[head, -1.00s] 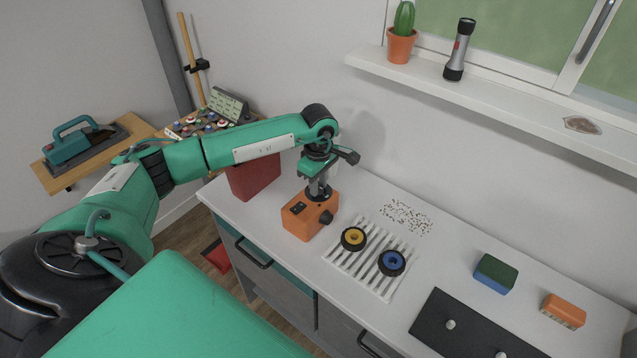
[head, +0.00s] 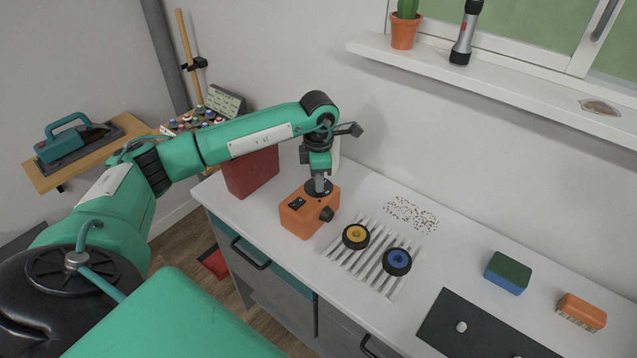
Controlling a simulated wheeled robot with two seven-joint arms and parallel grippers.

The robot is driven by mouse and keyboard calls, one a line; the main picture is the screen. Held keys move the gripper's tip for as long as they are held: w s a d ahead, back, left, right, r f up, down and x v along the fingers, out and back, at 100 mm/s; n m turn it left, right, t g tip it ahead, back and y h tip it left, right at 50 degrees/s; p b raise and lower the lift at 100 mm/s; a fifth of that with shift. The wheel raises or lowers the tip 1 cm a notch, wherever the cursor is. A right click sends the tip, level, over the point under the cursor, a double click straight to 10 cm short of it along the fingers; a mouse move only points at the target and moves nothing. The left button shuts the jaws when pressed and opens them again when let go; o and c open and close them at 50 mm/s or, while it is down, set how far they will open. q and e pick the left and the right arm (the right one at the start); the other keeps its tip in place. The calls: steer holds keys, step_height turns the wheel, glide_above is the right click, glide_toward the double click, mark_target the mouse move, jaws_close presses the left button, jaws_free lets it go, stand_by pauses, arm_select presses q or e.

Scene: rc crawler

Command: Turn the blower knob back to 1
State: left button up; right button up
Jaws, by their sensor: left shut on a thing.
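The blower is an orange box (head: 300,217) on the white worktop, with a black panel on its top and a dark round stub on the side facing right. A dark round dial plate lies on its top at the back right. My left gripper (head: 319,183) points down at this plate from above and is shut on the blower knob there. The knob itself is mostly hidden by the fingers, and its number marks are too small to read. My right gripper is not in view.
A dark red box (head: 252,172) stands behind the blower. A white slatted rack (head: 372,268) with a yellow-hubbed wheel (head: 356,236) and a blue-hubbed wheel (head: 397,261) lies to its right. A green-and-blue block (head: 508,273) and an orange brush (head: 581,312) lie further right.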

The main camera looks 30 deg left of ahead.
arm_select(q)
steer(key=n+b, duration=0.1)
steer(key=n, duration=0.2)
steer(key=shift+n+b, duration=0.3)
steer(key=shift+n, duration=0.1)
steer(key=shift+n+b, duration=0.4)
steer(key=shift+n, duration=1.7)
steer(key=shift+r+n+b, duration=0.1)
steer(key=shift+n+b, duration=0.2)
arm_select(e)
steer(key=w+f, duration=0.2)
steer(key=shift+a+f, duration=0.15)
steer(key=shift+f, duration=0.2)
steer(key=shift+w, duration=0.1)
arm_select(q)
steer(key=shift+n, duration=0.3)
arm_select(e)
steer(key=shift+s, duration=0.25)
arm_select(q)
steer(key=o, duration=1)
